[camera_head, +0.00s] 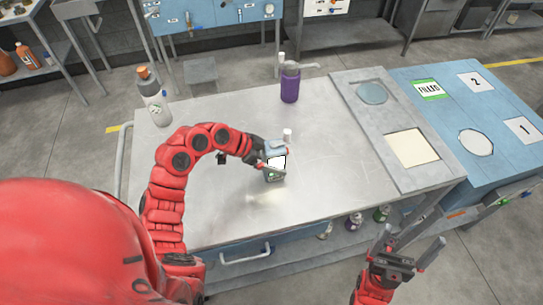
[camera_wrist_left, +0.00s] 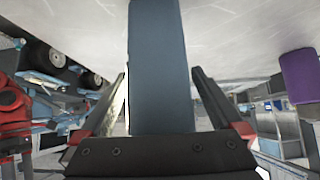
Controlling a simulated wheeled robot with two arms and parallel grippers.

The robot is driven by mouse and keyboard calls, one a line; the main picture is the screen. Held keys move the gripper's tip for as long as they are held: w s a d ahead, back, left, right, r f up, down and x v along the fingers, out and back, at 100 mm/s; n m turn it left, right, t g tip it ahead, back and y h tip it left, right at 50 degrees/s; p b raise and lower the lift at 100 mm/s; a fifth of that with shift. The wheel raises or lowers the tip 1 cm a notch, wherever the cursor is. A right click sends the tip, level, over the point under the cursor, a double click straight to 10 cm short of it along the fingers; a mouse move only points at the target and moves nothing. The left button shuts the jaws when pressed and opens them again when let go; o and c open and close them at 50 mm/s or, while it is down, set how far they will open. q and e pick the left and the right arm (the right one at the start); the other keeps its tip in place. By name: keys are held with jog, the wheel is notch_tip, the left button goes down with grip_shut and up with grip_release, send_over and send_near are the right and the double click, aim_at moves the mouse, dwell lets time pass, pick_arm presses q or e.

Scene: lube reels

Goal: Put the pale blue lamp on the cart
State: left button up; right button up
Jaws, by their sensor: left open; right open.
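The pale blue lamp (camera_head: 276,150) is at the middle of the grey metal-topped cart (camera_head: 215,215), with a white panel on its side. My left gripper (camera_head: 268,165) is at the lamp, with its fingers open. In the left wrist view the lamp (camera_wrist_left: 158,70) is a long blue-grey body between the two spread fingers (camera_wrist_left: 160,100), with a gap at each side. The lamp's base is partly hidden, so I cannot tell for certain whether it touches the top. My right gripper (camera_head: 415,240) is open and empty, in front of the cart at the lower right.
A purple bottle (camera_head: 290,85) and a grey-white bottle (camera_head: 153,98) stand toward the cart's back. A small white cylinder (camera_head: 287,134) is just behind the lamp. A grey panel (camera_head: 385,115) and a blue numbered board (camera_head: 465,115) are at the right. The cart's front left is clear.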

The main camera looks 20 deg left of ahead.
pick_arm(q)
jog(key=b+v, duration=0.3)
jog(key=v, duration=0.9)
jog(key=shift+s, duration=0.1)
